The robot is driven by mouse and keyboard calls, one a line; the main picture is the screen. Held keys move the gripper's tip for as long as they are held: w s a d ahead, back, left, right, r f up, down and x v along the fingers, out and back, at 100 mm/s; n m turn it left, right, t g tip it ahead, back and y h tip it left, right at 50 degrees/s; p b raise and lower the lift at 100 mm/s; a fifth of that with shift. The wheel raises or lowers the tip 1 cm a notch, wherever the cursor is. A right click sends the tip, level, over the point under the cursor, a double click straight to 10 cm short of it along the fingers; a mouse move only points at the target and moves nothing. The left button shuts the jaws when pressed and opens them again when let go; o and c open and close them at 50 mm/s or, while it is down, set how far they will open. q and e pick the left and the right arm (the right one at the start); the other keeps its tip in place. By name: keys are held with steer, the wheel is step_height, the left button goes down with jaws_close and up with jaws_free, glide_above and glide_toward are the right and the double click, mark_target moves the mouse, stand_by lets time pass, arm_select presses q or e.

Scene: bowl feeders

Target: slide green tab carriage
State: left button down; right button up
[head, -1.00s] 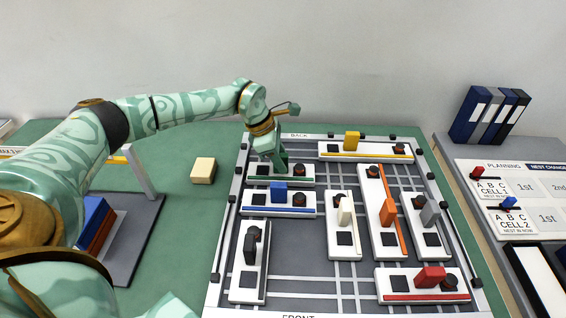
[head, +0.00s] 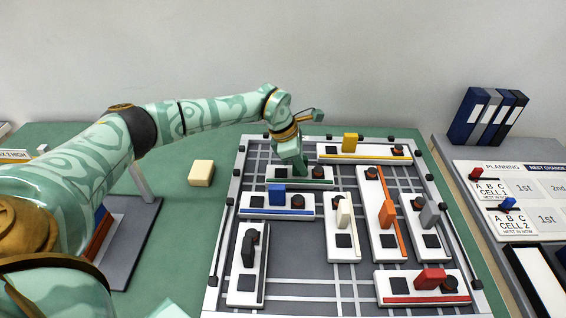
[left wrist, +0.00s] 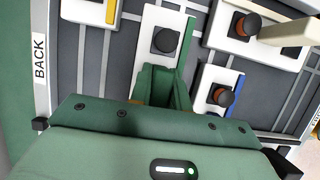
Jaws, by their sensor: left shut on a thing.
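The green-tab carriage (head: 299,185) is a white block with a green stripe, a black square and a dark knob. It lies left to right near the back of the tray (head: 240,165). My left gripper (head: 296,166) is over its middle, pointing down, shut on its tab. The fingers are green too and hide most of the tab. In the left wrist view the carriage (left wrist: 187,45) runs away from the fingers (left wrist: 160,78), with its knob beyond them. My right gripper is not in view.
The orange carriage (head: 368,200) stands right of the green one, with a small gap. The yellow carriage (head: 365,155) is behind to the right. The blue carriage (head: 255,210) lies just in front. Left of the green carriage, the tray floor is free. A cream block (head: 201,172) lies outside the tray.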

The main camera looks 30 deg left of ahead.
mark_target(321, 169)
arm_select(q)
steer(key=d, duration=0.1)
steer(key=w+d, duration=0.2)
steer(key=d, duration=0.1)
steer(key=shift+w, duration=0.25)
steer(key=shift+a, duration=0.1)
steer(key=c, duration=1.3)
jaws_free()
steer(key=p+v, duration=0.3)
steer(key=v, duration=1.3)
steer(key=shift+r, duration=0.2)
steer(key=shift+p, duration=0.3)
